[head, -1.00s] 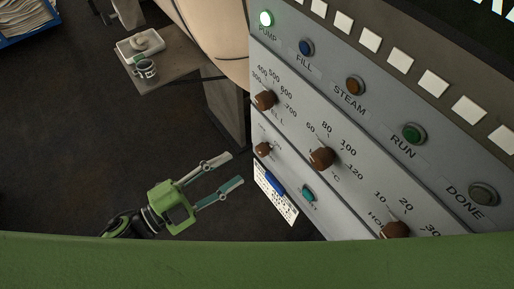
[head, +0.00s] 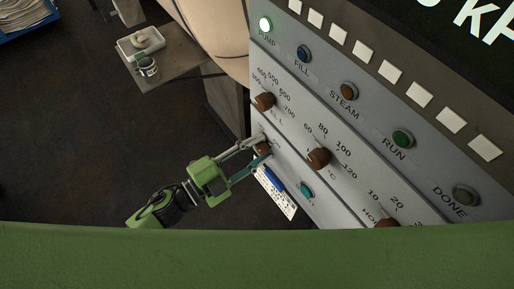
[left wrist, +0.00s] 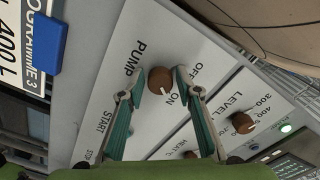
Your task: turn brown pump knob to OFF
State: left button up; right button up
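The brown pump knob (head: 264,148) sits at the lower left of the grey control panel (head: 290,130), partly hidden by my fingertips in the head view. In the left wrist view the knob (left wrist: 160,80) shows in full, with a pale mark on its side toward the ON label; the OFF label lies further right. My left gripper (head: 256,146) is open, its fingers on either side of the knob. In the left wrist view the gripper (left wrist: 160,80) straddles it; whether the tips touch it I cannot tell. My right gripper is not in view.
The level knob (head: 265,101) is just above, and the temperature knob (head: 319,157) is to the right. A teal start button (head: 307,189) and a blue-clipped card (head: 275,187) are below. The PUMP lamp (head: 265,24) glows. A side table (head: 165,75) stands at the back left.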

pick_arm(q)
jog(key=c, duration=0.6)
jog(key=shift+r+n+p, duration=0.1)
jog(key=shift+n+p, duration=0.95)
jog(key=shift+n, duration=0.15)
jog(key=n+p, duration=0.2)
jog(key=n, duration=0.1)
jog(key=shift+n, duration=0.3)
jog(key=n+p, duration=0.2)
jog(key=n, duration=0.2)
jog(key=shift+s+n+p, duration=0.1)
jog(key=shift+n+p, duration=0.3)
jog(key=shift+n, duration=1.4)
